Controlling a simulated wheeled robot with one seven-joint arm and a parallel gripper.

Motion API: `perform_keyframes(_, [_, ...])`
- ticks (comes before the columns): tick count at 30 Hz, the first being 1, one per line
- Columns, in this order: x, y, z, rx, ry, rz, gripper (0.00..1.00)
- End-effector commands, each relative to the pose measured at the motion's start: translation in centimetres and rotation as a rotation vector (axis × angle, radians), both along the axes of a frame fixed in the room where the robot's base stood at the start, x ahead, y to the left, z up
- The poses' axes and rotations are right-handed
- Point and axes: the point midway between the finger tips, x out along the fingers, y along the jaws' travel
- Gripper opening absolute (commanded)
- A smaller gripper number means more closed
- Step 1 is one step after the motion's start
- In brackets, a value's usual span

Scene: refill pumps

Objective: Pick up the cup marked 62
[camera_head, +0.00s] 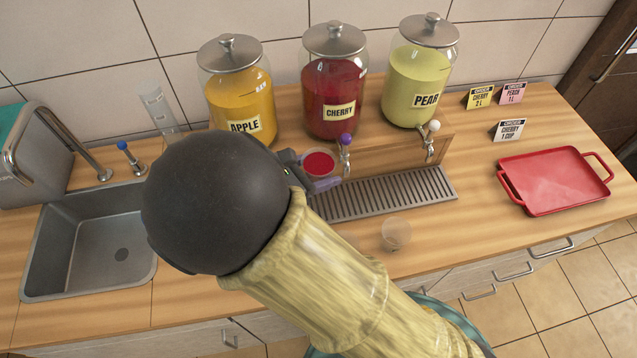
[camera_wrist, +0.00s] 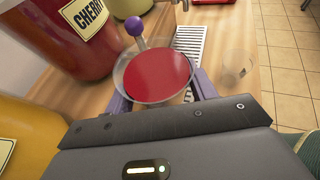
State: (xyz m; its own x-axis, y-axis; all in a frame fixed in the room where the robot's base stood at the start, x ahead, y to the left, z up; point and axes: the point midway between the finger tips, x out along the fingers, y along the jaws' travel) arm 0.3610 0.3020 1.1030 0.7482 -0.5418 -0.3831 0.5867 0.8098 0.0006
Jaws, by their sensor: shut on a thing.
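My gripper (camera_wrist: 160,100) is shut on a clear cup of red liquid (camera_wrist: 157,75), with a purple finger on either side of it. In the head view the red-filled cup (camera_head: 319,163) is under the cherry jar's purple-knobbed tap (camera_head: 345,148), over or near the drip grate. A second clear cup (camera_head: 396,233), which looks empty, stands on the counter in front of the grate. It also shows at the right in the wrist view (camera_wrist: 238,66). I cannot read the number 62 on either cup.
Apple (camera_head: 240,100), cherry (camera_head: 334,90) and pear (camera_head: 420,75) jars stand behind the drip grate (camera_head: 400,193). A red tray (camera_head: 555,182) lies at right below several order cards (camera_head: 509,130). A sink (camera_head: 95,240) is at left, with a clear cylinder (camera_head: 158,105) behind it.

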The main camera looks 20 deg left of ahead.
Motion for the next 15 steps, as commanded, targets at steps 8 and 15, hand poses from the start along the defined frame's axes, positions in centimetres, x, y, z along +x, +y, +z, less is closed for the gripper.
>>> perform_keyframes(8, [0.01, -0.02, 1.09, -0.001, -0.001, 0.0, 0.25])
perform_keyframes(15, [0.01, -0.01, 1.05, -0.001, -0.001, 0.0, 0.25])
